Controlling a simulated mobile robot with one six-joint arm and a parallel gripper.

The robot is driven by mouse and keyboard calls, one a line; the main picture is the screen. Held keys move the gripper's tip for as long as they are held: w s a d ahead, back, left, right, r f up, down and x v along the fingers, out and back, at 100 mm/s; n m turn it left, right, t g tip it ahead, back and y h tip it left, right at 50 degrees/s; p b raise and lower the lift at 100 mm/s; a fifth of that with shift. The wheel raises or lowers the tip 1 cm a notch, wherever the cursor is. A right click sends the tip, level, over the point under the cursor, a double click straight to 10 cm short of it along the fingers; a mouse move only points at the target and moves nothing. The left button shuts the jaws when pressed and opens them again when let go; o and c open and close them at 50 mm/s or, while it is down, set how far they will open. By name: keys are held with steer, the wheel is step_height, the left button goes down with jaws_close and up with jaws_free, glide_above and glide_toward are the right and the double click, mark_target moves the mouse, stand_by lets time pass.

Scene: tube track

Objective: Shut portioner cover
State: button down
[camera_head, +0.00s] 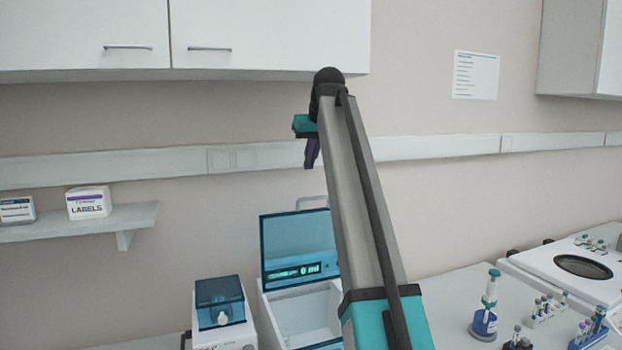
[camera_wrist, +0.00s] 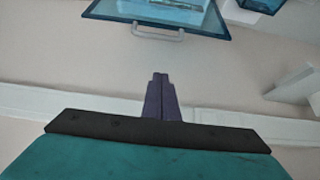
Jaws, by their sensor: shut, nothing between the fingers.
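The portioner (camera_head: 307,312) is a white box on the bench, partly hidden behind my arm in the head view. Its transparent blue cover (camera_head: 290,237) stands raised and open, with a grey handle on its upper edge; a display reading 0 ml shows at the lower part of the cover. The cover also shows at the top of the wrist view (camera_wrist: 160,15), with its handle (camera_wrist: 158,34) towards my fingers. My gripper (camera_head: 310,160), with dark purple fingers, is above the cover in the head view. Its fingers (camera_wrist: 160,78) are shut and empty, apart from the handle.
A smaller device with a blue lid (camera_head: 219,290) stands left of the portioner. A wall shelf (camera_head: 85,222) with a label box (camera_head: 89,202) is further left. A blue bottle (camera_head: 486,318), tube racks and a white machine (camera_head: 575,265) are at right. Wall cabinets (camera_head: 270,35) hang above.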

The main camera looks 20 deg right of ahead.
steer(key=shift+w+f+b, duration=0.2)
steer(key=shift+f+b, duration=0.05)
steer(key=shift+f, duration=1.25)
steer(key=shift+w+f+b, duration=0.2)
steer(key=shift+f+b, duration=0.05)
steer(key=shift+f, duration=1.25)
steer(key=shift+w+f+b, duration=0.2)
steer(key=shift+f+b, duration=0.05)
steer(key=shift+f, duration=1.25)
